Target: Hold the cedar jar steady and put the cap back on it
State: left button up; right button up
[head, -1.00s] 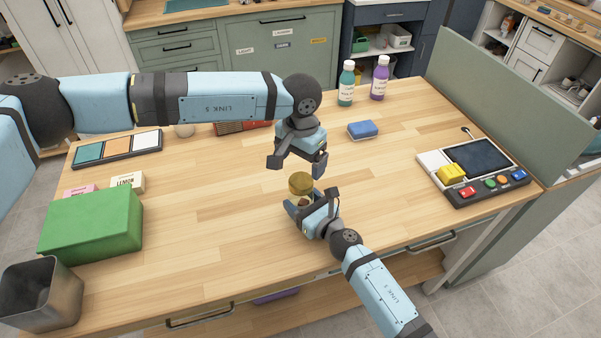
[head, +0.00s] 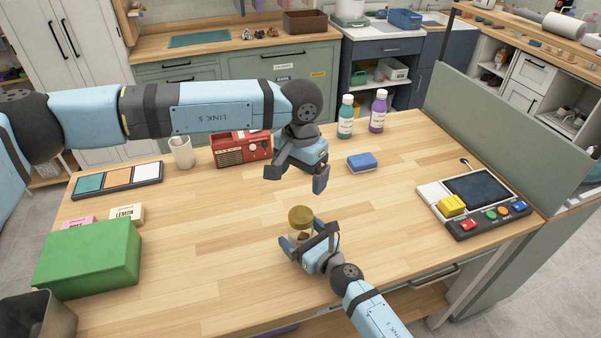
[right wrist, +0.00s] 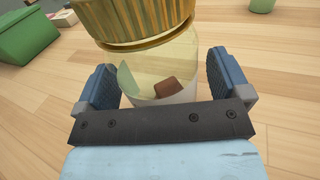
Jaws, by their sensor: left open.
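The clear cedar jar (head: 299,237) stands upright on the table, with a brown piece inside visible in the right wrist view (right wrist: 160,72). A ribbed gold cap (head: 301,214) sits on top of the jar; it fills the top of the right wrist view (right wrist: 135,18). I cannot tell whether it is fully tightened. My right gripper (head: 309,237) has its fingers on either side of the jar, with small gaps beside the glass; its fingers also show in the right wrist view (right wrist: 160,80). My left gripper (head: 297,180) is open and empty, above and behind the jar.
A blue sponge (head: 362,162), green bottle (head: 345,120) and purple bottle (head: 378,114) stand behind. A button console (head: 462,228) is at right. A red radio (head: 240,150), white cup (head: 181,152) and green box (head: 88,258) are at left. Table around the jar is clear.

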jog(key=b+v, duration=0.1)
jog(key=v, duration=1.1)
jog(key=shift+s+d+b, duration=0.15)
jog(key=shift+s+b, duration=0.1)
jog(key=shift+b, duration=0.1)
jog(key=shift+s+d, duration=0.4)
jog(key=shift+s, duration=0.05)
